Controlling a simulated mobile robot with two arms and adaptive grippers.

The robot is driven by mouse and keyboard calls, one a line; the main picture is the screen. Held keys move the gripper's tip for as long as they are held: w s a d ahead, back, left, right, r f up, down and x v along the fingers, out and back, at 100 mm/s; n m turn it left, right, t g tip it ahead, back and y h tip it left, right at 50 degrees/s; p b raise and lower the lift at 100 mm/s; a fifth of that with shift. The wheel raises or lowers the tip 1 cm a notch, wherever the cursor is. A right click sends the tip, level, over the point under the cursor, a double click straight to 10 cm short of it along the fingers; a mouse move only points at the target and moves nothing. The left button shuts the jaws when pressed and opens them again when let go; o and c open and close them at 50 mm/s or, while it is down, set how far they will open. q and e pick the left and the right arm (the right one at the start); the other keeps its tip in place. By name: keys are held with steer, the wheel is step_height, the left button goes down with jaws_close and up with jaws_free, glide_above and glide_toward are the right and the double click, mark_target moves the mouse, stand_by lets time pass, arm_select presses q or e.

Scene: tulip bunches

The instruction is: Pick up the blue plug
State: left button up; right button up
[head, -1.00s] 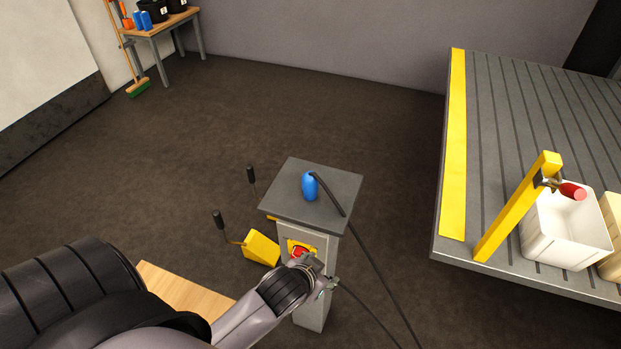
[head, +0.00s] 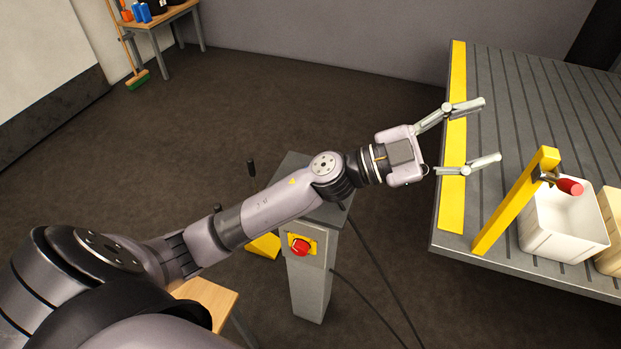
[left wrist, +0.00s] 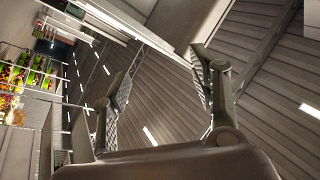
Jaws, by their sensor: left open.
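The blue plug is hidden in the head view; my left arm crosses in front of the grey pedestal (head: 310,280) on whose top it stood a second ago. A black cable (head: 378,262) hangs down from the pedestal's right side. My left gripper (head: 490,130) is open and empty, past the pedestal on the right, with its fingers spread over the yellow edge and grey slatted platform in the picture. The fingers also show apart in the left wrist view (left wrist: 162,80), with nothing between them and no plug in sight. My right gripper is not in view.
A red button (head: 300,247) is on the pedestal's front. At right, the slatted platform (head: 520,100) carries a yellow post (head: 513,205) with a red-ended part and a white crate (head: 565,240). A wooden surface (head: 210,297) is at lower left.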

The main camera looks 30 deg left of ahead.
arm_select(q)
steer(key=s+a+f+m+g+y, duration=0.1)
steer(key=a+f+m+g+y, duration=0.2)
steer(key=f+m+g+y, duration=0.6)
steer(key=a+f+n+g+y, duration=0.1)
steer(key=a+n+g+y, duration=0.6)
steer(key=a, duration=2)
steer(key=f+t+y, duration=0.1)
steer(key=f, duration=0.2)
steer(key=f+n+t+y+p, duration=0.1)
steer(key=f, duration=0.3)
steer(key=w+f+n+t+y+p, duration=0.1)
steer(key=f, duration=0.3)
steer(key=shift+d, duration=0.15)
steer(key=f+p, duration=0.1)
steer(key=f, duration=0.2)
steer(key=f+p, duration=0.1)
steer(key=f, duration=0.1)
steer(key=shift+w+d+p, duration=0.15)
steer(key=shift+d+p, duration=0.2)
steer(key=shift+d, duration=0.05)
steer(key=shift+f, duration=0.25)
